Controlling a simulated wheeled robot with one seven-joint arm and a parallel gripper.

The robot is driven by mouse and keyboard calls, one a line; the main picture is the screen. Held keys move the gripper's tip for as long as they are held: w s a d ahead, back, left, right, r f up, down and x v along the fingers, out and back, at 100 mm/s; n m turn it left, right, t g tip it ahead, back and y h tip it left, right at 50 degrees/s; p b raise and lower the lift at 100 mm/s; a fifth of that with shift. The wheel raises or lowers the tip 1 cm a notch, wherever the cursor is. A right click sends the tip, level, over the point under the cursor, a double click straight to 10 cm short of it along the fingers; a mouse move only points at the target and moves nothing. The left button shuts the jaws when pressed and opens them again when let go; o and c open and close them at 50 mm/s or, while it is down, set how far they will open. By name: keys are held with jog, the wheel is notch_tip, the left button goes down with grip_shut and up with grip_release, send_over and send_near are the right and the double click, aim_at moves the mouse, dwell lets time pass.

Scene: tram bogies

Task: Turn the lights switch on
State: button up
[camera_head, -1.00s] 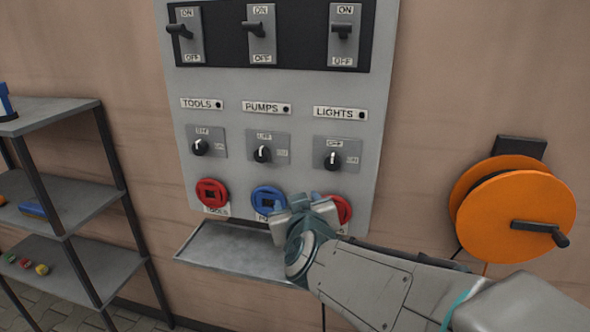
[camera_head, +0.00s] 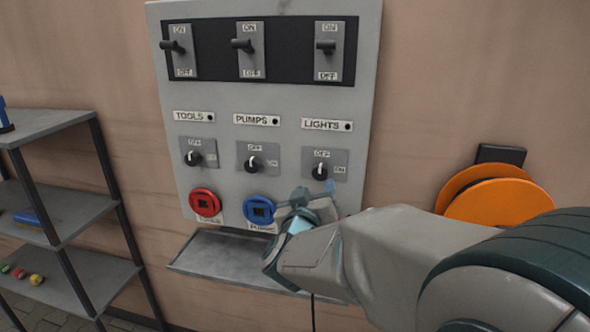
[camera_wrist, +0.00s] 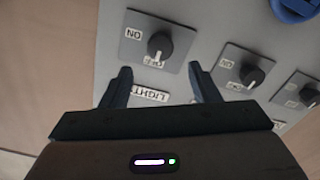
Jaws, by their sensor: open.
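The lights rotary knob (camera_head: 320,170) is black on a grey plate under the LIGHTS label (camera_head: 327,125). Its white mark points to OFF; ON is at its right. It also shows upside down in the wrist view (camera_wrist: 160,45), with its mark toward OFF. The small lamp beside the label is dark. My gripper (camera_head: 315,193) is just below the knob plate, apart from the knob. In the wrist view my gripper (camera_wrist: 160,72) is open and empty, its fingers spread to either side of the knob's line.
Toggle levers (camera_head: 326,46) sit at the panel's top. The pumps knob (camera_head: 254,163) and tools knob (camera_head: 193,158) are to the left. Red (camera_head: 205,203) and blue (camera_head: 259,209) sockets and a ledge (camera_head: 215,257) lie below. An orange reel (camera_head: 500,201) is at right.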

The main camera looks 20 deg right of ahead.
aim_at(319, 174)
jog(key=x, duration=0.8)
jog(key=c, duration=1)
